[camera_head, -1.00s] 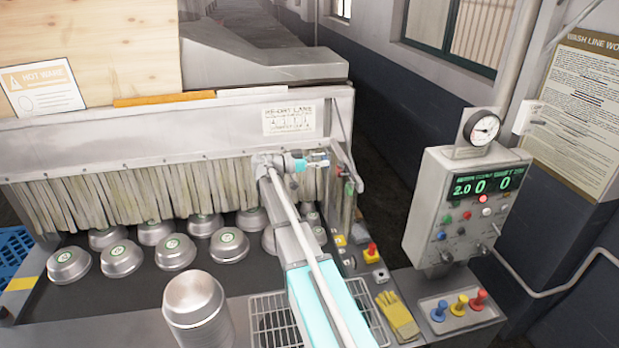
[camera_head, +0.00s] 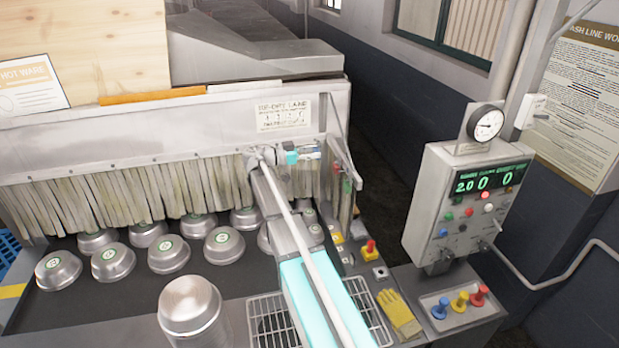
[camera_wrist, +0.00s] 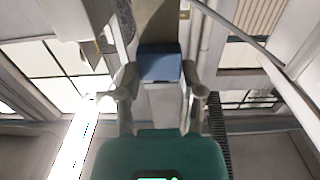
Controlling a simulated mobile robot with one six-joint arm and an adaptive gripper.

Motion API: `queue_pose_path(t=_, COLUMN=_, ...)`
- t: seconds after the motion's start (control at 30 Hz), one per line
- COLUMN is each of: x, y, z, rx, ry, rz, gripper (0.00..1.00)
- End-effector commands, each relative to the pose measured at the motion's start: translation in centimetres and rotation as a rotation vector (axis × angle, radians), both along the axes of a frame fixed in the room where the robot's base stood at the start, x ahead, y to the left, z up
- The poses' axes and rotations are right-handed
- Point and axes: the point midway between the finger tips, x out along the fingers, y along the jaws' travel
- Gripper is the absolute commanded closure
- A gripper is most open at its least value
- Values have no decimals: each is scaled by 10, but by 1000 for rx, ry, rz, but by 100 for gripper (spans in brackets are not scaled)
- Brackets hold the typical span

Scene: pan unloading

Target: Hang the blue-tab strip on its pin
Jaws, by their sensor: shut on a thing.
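My gripper (camera_wrist: 160,78) is shut on the blue tab (camera_wrist: 160,66) of a strip, seen between the two fingers in the wrist view. In the head view my gripper (camera_head: 309,156) is at the right end of the strip curtain (camera_head: 130,193), under the metal hood. The held strip cannot be told apart from the curtain there. I cannot make out its pin in either view.
Several upturned metal pans (camera_head: 112,262) lie on the dark belt. A stack of pans (camera_head: 190,310) stands in front. To the right are yellow gloves (camera_head: 398,312), a control box (camera_head: 460,210) and blue, yellow and red pegs (camera_head: 460,302). A hood bracket (camera_head: 342,150) stands close beside my gripper.

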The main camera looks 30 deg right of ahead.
Motion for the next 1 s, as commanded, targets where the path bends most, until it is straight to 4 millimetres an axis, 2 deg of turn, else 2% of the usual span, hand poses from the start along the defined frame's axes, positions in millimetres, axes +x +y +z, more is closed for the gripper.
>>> queue_pose_path(t=0.43, x=1, y=4, z=-14, rx=0, ry=0, rz=5, gripper=98)
queue_pose_path(t=0.67, x=2, y=4, z=-30, rx=0, ry=0, rz=6, gripper=98)
queue_pose_path(t=1.0, x=2, y=5, z=-69, rx=0, ry=0, rz=7, gripper=98)
